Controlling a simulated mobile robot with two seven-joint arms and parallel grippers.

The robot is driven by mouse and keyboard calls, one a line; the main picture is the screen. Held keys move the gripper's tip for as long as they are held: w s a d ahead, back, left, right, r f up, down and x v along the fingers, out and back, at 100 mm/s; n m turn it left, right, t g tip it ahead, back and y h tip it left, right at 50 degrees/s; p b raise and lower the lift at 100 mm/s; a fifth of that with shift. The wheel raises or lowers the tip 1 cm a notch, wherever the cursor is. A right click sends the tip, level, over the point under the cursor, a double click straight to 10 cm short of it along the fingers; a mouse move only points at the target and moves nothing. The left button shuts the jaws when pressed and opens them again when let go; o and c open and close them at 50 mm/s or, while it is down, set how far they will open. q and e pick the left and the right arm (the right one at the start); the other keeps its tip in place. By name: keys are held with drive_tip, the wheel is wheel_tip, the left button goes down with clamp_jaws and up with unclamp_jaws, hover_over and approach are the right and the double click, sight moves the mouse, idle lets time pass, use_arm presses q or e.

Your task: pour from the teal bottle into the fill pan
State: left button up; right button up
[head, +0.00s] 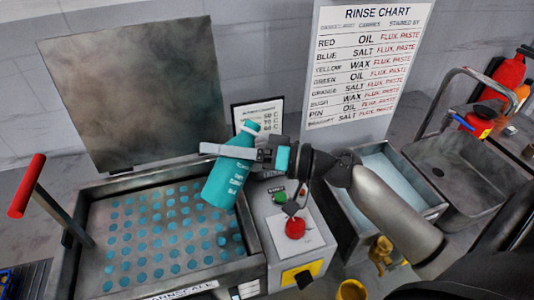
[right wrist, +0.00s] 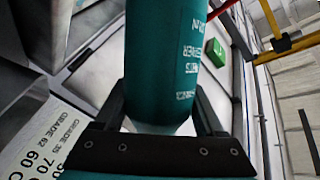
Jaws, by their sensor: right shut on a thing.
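The teal bottle (head: 228,178) is held in the air at the right end of the perforated basin. Its white neck and teal top lean up to the right, and its base points down left. My right gripper (head: 236,152) is shut around the bottle's upper body. In the right wrist view the bottle (right wrist: 165,65) stands between the two fingers, white print on its side. No pouring stream shows. A wide open basin (head: 255,262) with a dotted floor lies below left of the bottle; I cannot tell whether it is the fill pan. My left gripper is not in view.
A raised grey lid (head: 135,95) stands behind the basin, and a red-handled lever (head: 27,185) at its left. A control box with a red button (head: 295,228) lies right of the basin. Farther right are a tank of pale liquid (head: 385,185) and a sink (head: 465,170).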

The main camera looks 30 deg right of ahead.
drive_tip(key=shift+w+d+r+n+h, duration=0.15)
drive_tip(key=shift+r+n, duration=0.1)
drive_tip(key=shift+n, duration=0.35)
drive_tip(key=shift+w+d+r+n+h, duration=0.15)
drive_tip(key=shift+r+n, duration=0.1)
drive_tip(key=shift+n, duration=0.35)
drive_tip(key=shift+s+a+r+n+g+h+p, duration=0.15)
drive_tip(key=shift+a+n+g+h, duration=0.1)
drive_tip(key=shift+n, duration=0.3)
drive_tip(key=shift+s+a+r+n+g+h+p, duration=0.15)
drive_tip(key=shift+n+g+h, duration=0.1)
drive_tip(key=shift+n, duration=0.3)
drive_tip(key=shift+a+r+n+h+p, duration=0.15)
drive_tip(key=shift+n+h+p, duration=0.4)
drive_tip(key=shift+n+p, duration=0.45)
drive_tip(key=shift+a+f+n+h+p, duration=0.15)
drive_tip(key=shift+n+h+p, duration=0.4)
drive_tip(key=shift+n+p, duration=0.45)
